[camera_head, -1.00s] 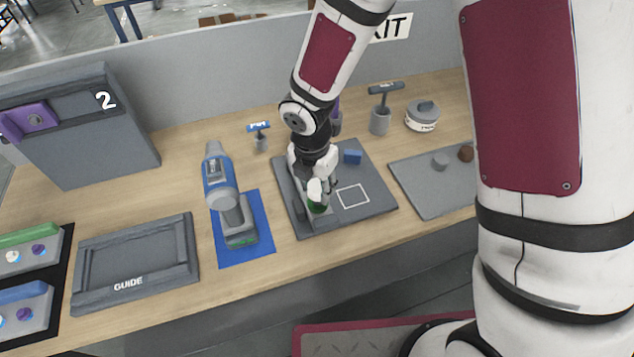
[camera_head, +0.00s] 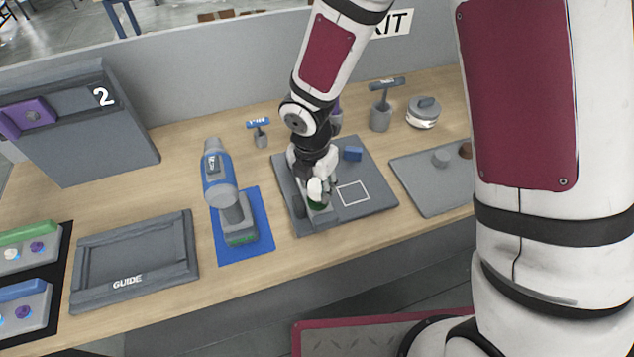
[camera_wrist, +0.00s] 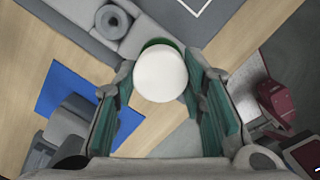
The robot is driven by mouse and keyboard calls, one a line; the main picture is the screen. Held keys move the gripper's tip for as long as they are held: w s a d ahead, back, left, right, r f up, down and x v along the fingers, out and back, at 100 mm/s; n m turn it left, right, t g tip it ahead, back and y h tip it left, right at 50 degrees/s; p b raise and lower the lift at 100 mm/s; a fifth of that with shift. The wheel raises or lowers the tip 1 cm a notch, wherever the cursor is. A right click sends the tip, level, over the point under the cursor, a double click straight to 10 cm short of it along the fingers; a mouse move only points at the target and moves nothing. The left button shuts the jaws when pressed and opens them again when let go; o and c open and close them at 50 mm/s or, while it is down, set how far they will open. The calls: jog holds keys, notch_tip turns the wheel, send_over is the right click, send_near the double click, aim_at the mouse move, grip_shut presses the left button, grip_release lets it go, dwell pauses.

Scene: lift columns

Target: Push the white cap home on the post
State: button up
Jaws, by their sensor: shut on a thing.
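The white cap (camera_wrist: 160,75) is between the two fingers of my gripper (camera_wrist: 162,98), which is shut on it. In the head view the white cap (camera_head: 315,189) shows at the tip of my gripper (camera_head: 318,181), over the grey fixture (camera_head: 334,213). A green part (camera_head: 316,206) shows just under the cap, and its rim (camera_wrist: 160,43) shows behind the cap in the wrist view. The post under the cap is hidden, so I cannot tell how far down the cap sits.
A grey round piece (camera_wrist: 112,22) stands close beside the cap. The fixture is on a grey board (camera_head: 376,201) with a white outlined square and a blue block (camera_head: 352,154). A drill (camera_head: 220,185) stands on a blue mat (camera_head: 258,249) to the left.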

jog(key=shift+f+b, duration=0.3)
jog(key=shift+f, duration=0.3)
dwell(1.8)
jog(key=o, duration=1.2)
jog(key=shift+o, duration=0.2)
jog(key=o, duration=0.4)
jog(key=shift+r+p, duration=0.5)
jog(key=shift+r, duration=0.55)
jog(key=shift+r+p, duration=1.05)
jog(key=shift+r, duration=1.45)
jog(key=shift+c, duration=0.4)
grip_shut()
